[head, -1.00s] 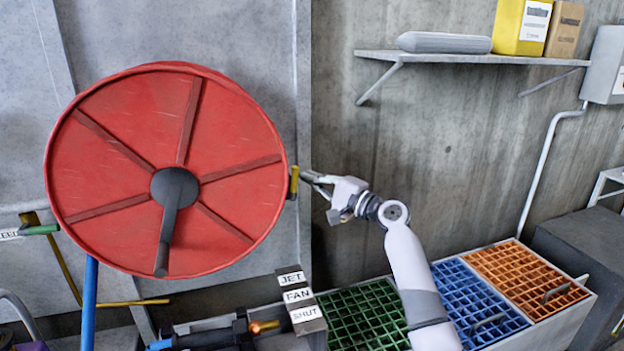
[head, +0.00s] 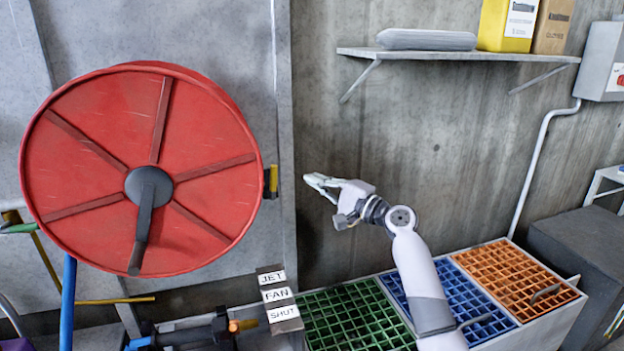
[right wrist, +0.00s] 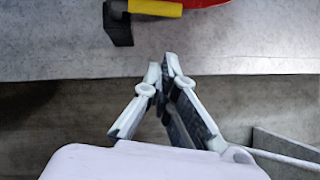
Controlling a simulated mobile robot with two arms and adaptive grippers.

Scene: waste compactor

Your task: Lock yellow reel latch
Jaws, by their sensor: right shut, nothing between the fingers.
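The large red reel (head: 90,150) with a dark hub and crank handle (head: 140,235) fills the left of the head view. The small yellow latch (head: 273,179) is at the reel's right rim, beside a dark block. In the right wrist view the yellow latch (right wrist: 155,7) lies sideways at the top edge, its left end at a black block (right wrist: 117,25), beside the red rim. My right gripper (head: 310,179) is shut and empty, to the right of the latch and apart from it. Its fingertips (right wrist: 166,64) meet below the latch in the wrist view. My left gripper is not seen.
JET, FAN and SHUT labels (head: 278,295) stand below the reel. Bins with green (head: 350,315), blue and orange grids stand below my right arm. A shelf (head: 450,54) with boxes is above. The wall right of my gripper is clear.

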